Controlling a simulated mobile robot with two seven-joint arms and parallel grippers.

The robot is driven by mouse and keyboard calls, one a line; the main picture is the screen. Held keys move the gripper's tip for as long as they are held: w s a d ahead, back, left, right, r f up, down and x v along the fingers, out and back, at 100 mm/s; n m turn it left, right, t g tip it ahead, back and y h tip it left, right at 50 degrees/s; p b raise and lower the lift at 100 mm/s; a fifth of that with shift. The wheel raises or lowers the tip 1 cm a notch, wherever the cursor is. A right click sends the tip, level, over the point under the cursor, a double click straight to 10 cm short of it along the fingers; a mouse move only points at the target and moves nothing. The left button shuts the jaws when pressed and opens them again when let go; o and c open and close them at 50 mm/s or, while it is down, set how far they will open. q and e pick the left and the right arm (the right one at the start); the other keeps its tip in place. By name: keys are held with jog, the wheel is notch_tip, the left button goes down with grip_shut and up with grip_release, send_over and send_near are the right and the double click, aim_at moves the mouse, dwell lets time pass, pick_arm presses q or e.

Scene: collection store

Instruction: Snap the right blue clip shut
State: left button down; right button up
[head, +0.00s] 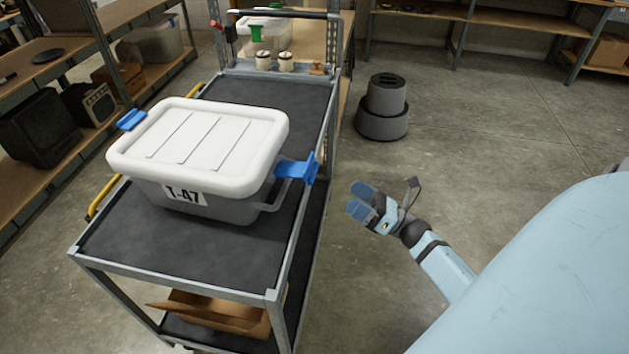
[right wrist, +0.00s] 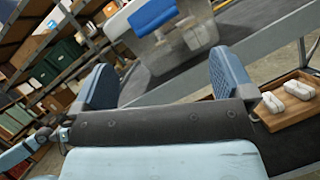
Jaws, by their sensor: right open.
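A grey tub (head: 225,205) with a white lid (head: 200,138) and a T-47 label stands on the cart's top shelf. The right blue clip (head: 297,168) sticks out sideways from the tub's right side, swung away from the wall. The left blue clip (head: 131,119) shows at the lid's left edge. My right gripper (head: 361,200) is open and empty, right of the cart and apart from the right clip. In the right wrist view a blue clip (right wrist: 153,14) shows beyond the spread fingers (right wrist: 163,82).
The cart's top shelf (head: 130,240) has a raised metal rim. Spools (head: 285,62) stand at its far end. A cardboard box (head: 215,312) is on the lower shelf. A dark round stool (head: 384,105) stands on the floor right of the cart. Shelving lines the left and back.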

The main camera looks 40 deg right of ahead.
aim_at(313, 171)
pick_arm(q)
jog(key=shift+s+a+p, duration=0.1)
jog(key=shift+a+p, duration=0.05)
jog(key=shift+p, duration=0.75)
pick_arm(e)
jog(key=w+a+r+n+y, duration=0.1)
jog(key=w+a+n, duration=0.1)
jog(key=w, duration=0.1)
jog(key=w+a+r+n+g+y, duration=0.1)
jog(key=w+a+r+n, duration=0.1)
jog(key=w, duration=0.1)
jog(key=w+a+r+n+g, duration=0.1)
jog(key=w+n, duration=0.1)
jog(key=w, duration=0.1)
jog(key=shift+w+a+r+n+y, duration=0.2)
jog(key=shift+w+a+n+y, duration=0.05)
jog(key=shift+a+n+y, duration=0.15)
